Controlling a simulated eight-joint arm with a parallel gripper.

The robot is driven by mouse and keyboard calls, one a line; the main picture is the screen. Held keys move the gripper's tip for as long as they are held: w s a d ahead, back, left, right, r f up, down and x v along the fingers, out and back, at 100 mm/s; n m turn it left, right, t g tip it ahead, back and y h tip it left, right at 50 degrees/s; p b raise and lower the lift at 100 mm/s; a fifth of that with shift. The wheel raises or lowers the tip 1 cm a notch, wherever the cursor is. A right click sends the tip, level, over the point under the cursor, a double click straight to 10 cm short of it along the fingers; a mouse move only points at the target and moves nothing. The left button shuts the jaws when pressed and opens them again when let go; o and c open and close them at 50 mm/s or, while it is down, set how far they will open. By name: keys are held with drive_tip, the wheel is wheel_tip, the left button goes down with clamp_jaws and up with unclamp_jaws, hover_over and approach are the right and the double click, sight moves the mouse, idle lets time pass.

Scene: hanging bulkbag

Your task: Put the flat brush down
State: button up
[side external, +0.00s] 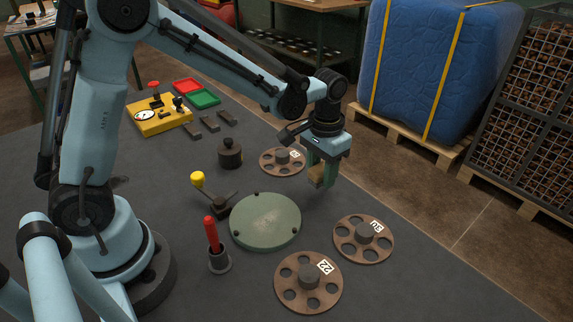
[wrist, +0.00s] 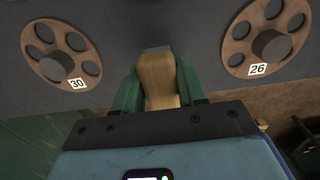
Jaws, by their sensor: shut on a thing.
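My gripper (side external: 320,172) is above the right part of the dark tabletop, fingers pointing down. It is shut on the flat brush (side external: 317,175), a tan block that is mostly hidden between the fingers. In the wrist view the brush (wrist: 158,80) is a pale wooden piece with a dark grey end, between two green fingers (wrist: 159,92). I cannot tell whether its lower end touches the table.
Brown holed discs with number tags lie around the gripper: one behind left (side external: 282,161), one in front (side external: 363,239), one nearer (side external: 308,283). A green round plate (side external: 265,221) is front left. A yellow-knobbed lever (side external: 211,194) and red-handled tool (side external: 214,244) stand further left.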

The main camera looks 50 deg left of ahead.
sight(320, 194)
drive_tip(key=shift+f, duration=1.9)
drive_tip(key=shift+f, duration=0.35)
drive_tip(key=shift+f, duration=0.1)
drive_tip(key=o, duration=1.1)
drive_tip(key=shift+c, duration=0.2)
drive_tip(key=shift+o, duration=0.2)
wheel_tip(320, 194, up, 12)
drive_tip(key=shift+r, duration=0.15)
drive_tip(key=shift+s+a+r, duration=0.1)
drive_tip(key=shift+s+r, duration=0.1)
drive_tip(key=shift+r, duration=0.25)
drive_tip(key=s+a+t, duration=0.2)
drive_tip(key=s+t, duration=0.1)
drive_tip(key=s, duration=0.2)
drive_tip(key=s+a+r+t, duration=0.1)
drive_tip(key=s+a+t, duration=0.1)
drive_tip(key=s+t, duration=0.2)
drive_tip(key=shift+s+a+r, duration=0.2)
drive_tip(key=shift+s+a, duration=0.2)
drive_tip(key=shift+s, duration=0.9)
